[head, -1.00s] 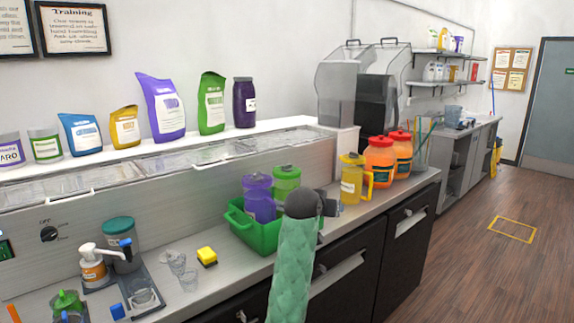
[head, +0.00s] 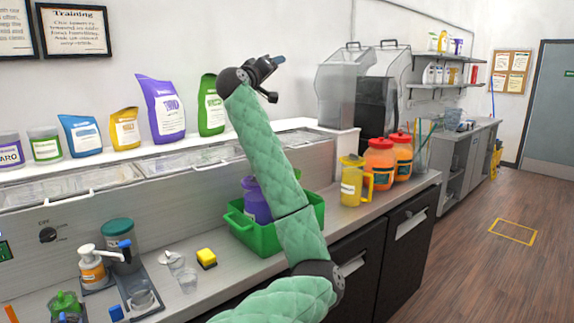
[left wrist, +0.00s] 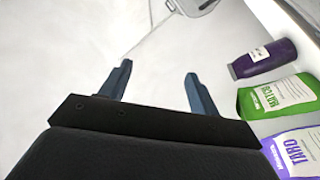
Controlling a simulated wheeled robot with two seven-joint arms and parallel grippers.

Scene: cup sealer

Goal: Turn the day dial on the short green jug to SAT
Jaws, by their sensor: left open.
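My left gripper (head: 276,78) is raised high in front of the wall, above the shelf of pouches. In the left wrist view its two fingers (left wrist: 158,68) are apart with nothing between them. The green jug in the green bin (head: 246,232) is hidden behind my left arm; its day dial cannot be seen. A purple jug (head: 256,200) shows in the bin, left of my arm. Another green lidded container (head: 65,306) is partly cut off at the lower left; I cannot make out a dial on it. My right gripper is not in view.
A yellow jug (head: 351,183) and orange jars (head: 379,163) stand right of the bin. A yellow sponge (head: 206,258) and clear cups (head: 188,280) are on the counter left of it.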

